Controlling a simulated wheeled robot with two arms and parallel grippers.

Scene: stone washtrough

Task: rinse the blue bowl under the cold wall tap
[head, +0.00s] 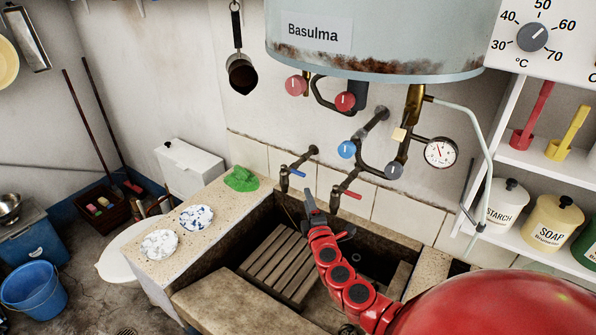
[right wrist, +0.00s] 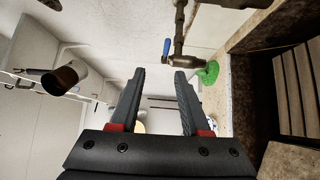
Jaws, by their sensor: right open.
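Two white dishes with blue markings, one farther back (head: 197,217) and one nearer (head: 159,243), lie on the speckled ledge left of the trough. I cannot tell which is the blue bowl. The cold wall tap (head: 285,184), with a blue lever, sticks out above the trough's back left; it also shows in the right wrist view (right wrist: 179,42). My right gripper (head: 327,212) is open over the trough, below and right of the cold tap. In the right wrist view its fingers (right wrist: 160,78) are apart with nothing between them. My left gripper is not in view.
A red-lever tap (head: 344,190) is close above my right gripper. A green cloth (head: 240,179) lies at the ledge's back end. A wooden slatted rack (head: 281,260) lies in the stone trough (head: 223,262). A boiler (head: 370,45) with pipes hangs above.

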